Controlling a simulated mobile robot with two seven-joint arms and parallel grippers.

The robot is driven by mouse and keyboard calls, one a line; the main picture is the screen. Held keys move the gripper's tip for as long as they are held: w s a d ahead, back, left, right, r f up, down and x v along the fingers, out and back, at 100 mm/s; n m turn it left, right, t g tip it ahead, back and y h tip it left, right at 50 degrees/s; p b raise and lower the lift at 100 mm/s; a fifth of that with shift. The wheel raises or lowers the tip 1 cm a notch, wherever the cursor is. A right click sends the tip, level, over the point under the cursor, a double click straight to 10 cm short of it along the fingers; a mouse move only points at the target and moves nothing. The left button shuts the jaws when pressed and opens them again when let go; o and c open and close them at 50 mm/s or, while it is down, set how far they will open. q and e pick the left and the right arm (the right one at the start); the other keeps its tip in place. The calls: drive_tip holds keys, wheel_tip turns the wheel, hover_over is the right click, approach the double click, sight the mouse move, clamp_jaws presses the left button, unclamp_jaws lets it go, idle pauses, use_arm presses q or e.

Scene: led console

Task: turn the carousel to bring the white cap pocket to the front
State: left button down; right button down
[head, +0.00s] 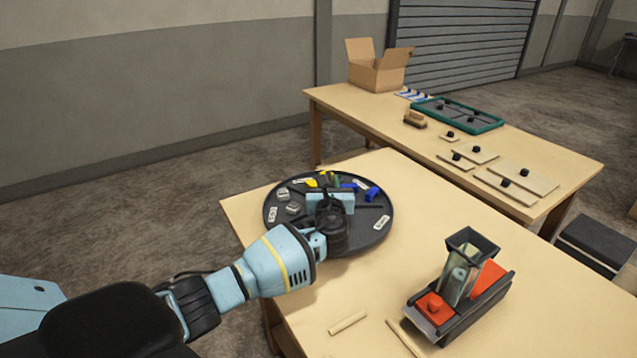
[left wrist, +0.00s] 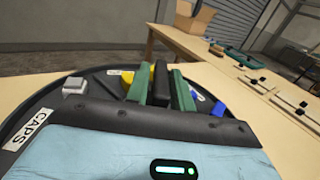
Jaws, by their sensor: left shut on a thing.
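The carousel is a round black turntable (head: 376,236) at the near table's far left corner, with dividers and white labels. Light grey-white cap pieces (head: 291,208) lie in its left part. One pale piece (left wrist: 75,87) shows in the left wrist view, near a label reading CAPS (left wrist: 31,130). Yellow pieces (head: 311,182) lie at the back and blue ones (head: 372,193) at the back right. My left gripper (head: 329,184) reaches over the carousel's middle. In the left wrist view its green-padded fingers (left wrist: 162,88) are shut on a dark upright part of the carousel. My gripper hides the carousel's centre.
A hopper device (head: 462,285) with red parts stands on the near table's right. Wooden strips (head: 348,322) lie at its front. The back table holds a cardboard box (head: 379,76), a green tray (head: 457,115) and knobbed boards (head: 475,153). The near table's middle is clear.

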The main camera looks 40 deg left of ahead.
use_arm(q)
drive_tip(key=shift+d+n+g+y, duration=0.15)
drive_tip(key=shift+n+g+y, duration=0.35)
drive_tip(key=shift+y, duration=0.1)
drive_tip(key=shift+f+n+g+y, duration=0.1)
drive_tip(key=shift+n+g+y, duration=0.6)
drive_tip(key=shift+g+y, duration=0.1)
drive_tip(key=shift+w+n+g+y+b, duration=0.1)
drive_tip(key=shift+n+g+y+b, duration=0.5)
drive_tip(key=shift+n+g+y, duration=0.5)
drive_tip(key=shift+n+g+y+b, duration=0.55)
drive_tip(key=shift+n+g, duration=0.25)
drive_tip(key=shift+g, duration=0.6)
use_arm(e)
drive_tip(key=shift+s+a+f+g, duration=0.15)
drive_tip(key=shift+s+f, duration=0.35)
drive_tip(key=shift+f, duration=0.25)
drive_tip(key=shift+s+f+g, duration=0.15)
drive_tip(key=shift+s+f, duration=0.3)
drive_tip(key=shift+f, duration=0.3)
drive_tip(key=shift+w, duration=0.25)
use_arm(q)
drive_tip(key=c, duration=1.5)
unclamp_jaws()
drive_tip(key=shift+o, duration=0.3)
use_arm(e)
drive_tip(key=shift+s, duration=0.1)
